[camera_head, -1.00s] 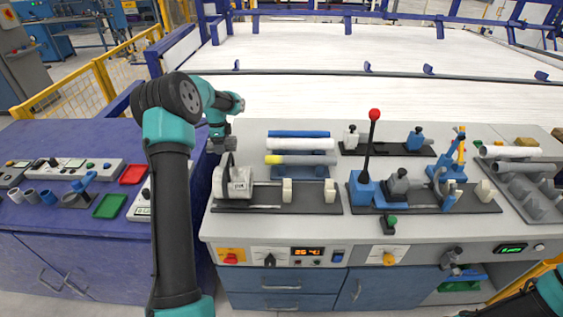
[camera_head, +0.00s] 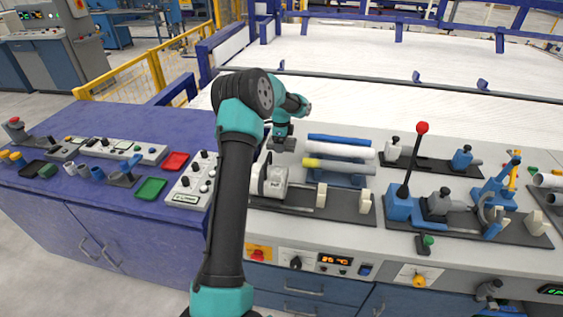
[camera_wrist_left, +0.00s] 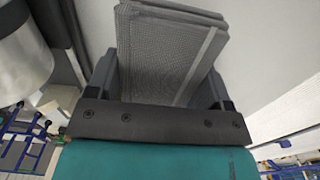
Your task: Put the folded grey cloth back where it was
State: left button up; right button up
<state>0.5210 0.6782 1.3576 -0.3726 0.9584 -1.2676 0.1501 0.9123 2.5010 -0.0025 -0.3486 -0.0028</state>
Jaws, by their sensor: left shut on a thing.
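The folded grey cloth (camera_wrist_left: 165,50) fills the upper middle of the left wrist view, with a woven surface and stacked folded edges at its top right. My left gripper (camera_head: 284,145) is shut on it, with one dark finger on each side. In the head view this gripper is at the back left of the grey bench, behind the white clamp unit and left of the pipe rack. The cloth cannot be made out clearly in the head view. My right gripper is out of view.
The white clamp unit (camera_head: 270,182) stands just in front of the left gripper. A rack with a blue pipe (camera_head: 338,140), a white pipe and a yellow-ended grey pipe is to its right. A red-knobbed lever (camera_head: 422,128) stands tall further right. Red (camera_head: 175,161) and green (camera_head: 150,188) trays lie on the blue bench.

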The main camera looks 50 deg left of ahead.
pick_arm(q)
notch_tip(320, 180, down, 5)
jog(key=shift+r, duration=0.1)
dwell(0.3)
jog(key=shift+f, duration=1.95)
jog(key=shift+f, duration=0.15)
jog(key=o, duration=0.9)
notch_tip(320, 180, up, 12)
jog(key=shift+r, duration=0.2)
